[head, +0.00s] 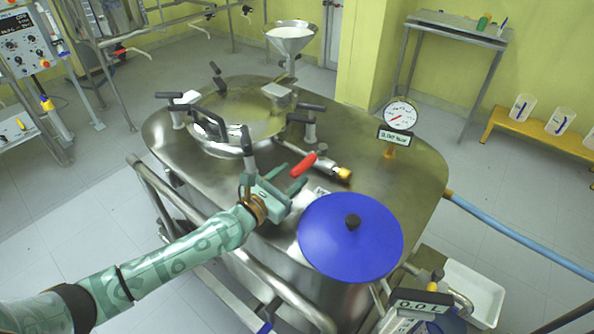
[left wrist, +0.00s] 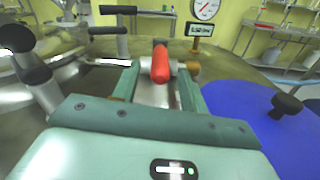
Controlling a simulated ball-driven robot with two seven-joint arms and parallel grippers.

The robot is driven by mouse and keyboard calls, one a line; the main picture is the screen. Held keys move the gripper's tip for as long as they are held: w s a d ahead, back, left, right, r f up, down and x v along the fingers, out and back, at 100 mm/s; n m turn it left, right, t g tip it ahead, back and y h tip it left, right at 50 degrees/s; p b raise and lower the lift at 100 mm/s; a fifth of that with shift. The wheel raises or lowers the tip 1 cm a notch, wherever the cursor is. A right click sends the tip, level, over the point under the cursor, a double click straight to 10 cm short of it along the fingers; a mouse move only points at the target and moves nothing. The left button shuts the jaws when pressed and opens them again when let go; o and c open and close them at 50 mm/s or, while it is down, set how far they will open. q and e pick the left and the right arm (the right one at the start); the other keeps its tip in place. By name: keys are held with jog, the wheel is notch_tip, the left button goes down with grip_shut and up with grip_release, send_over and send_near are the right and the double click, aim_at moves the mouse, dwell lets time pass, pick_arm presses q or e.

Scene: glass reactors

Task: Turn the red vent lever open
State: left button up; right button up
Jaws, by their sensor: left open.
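The red vent lever (head: 303,165) sits on a short metal pipe with a brass end (head: 343,174) on top of the steel vessel (head: 420,165). In the left wrist view the red lever (left wrist: 160,65) points toward the camera, between and beyond my fingers. My left gripper (head: 295,187) is open, its fingers directed at the lever from the near side. In the left wrist view the left gripper (left wrist: 160,88) shows a clear gap between its fingers. I cannot tell whether either finger touches the lever. My right gripper is not in view.
A blue round lid (head: 350,237) with a black knob lies just right of my left gripper. A pressure gauge (head: 400,115) stands behind the lever. A hatch with black handles (head: 208,123) is at left, and a funnel (head: 290,38) rises at the back.

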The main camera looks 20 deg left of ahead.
aim_at(310, 161)
pick_arm(q)
jog(key=shift+x, duration=1.45)
